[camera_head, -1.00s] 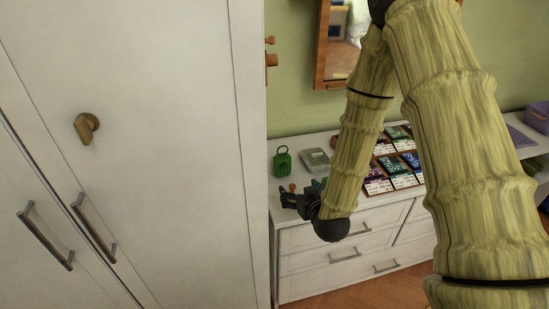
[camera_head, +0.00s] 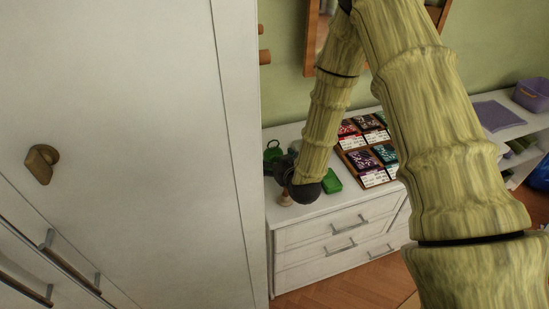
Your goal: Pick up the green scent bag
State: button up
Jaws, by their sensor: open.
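A green bag-like item (camera_head: 272,153) stands on the white dresser top near the wardrobe's edge, partly covered by my gripper. A second green item (camera_head: 332,182), flat and block-like, lies just right of my wrist. I cannot tell for certain which is the scent bag. My gripper (camera_head: 281,166) is open, low over the dresser's left end, and overlaps the lower part of the bag-like item. Its fingertips are dark and small, so contact cannot be told.
A wooden rack (camera_head: 345,143) with several colourful packets and white labels stands right of my forearm. A small tan object (camera_head: 285,198) is below my gripper. The tall white wardrobe (camera_head: 130,130) closes off the left. A purple basket (camera_head: 531,95) sits far right.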

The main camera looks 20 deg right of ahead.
aim_at(275, 156)
jog(key=shift+w+d+p, duration=0.2)
jog(key=shift+w+p, duration=0.05)
jog(key=shift+p, duration=0.05)
jog(key=shift+p+x, duration=0.9)
jog(key=shift+x, duration=1.4)
jog(key=shift+d, duration=0.1)
jog(key=c, duration=1.1)
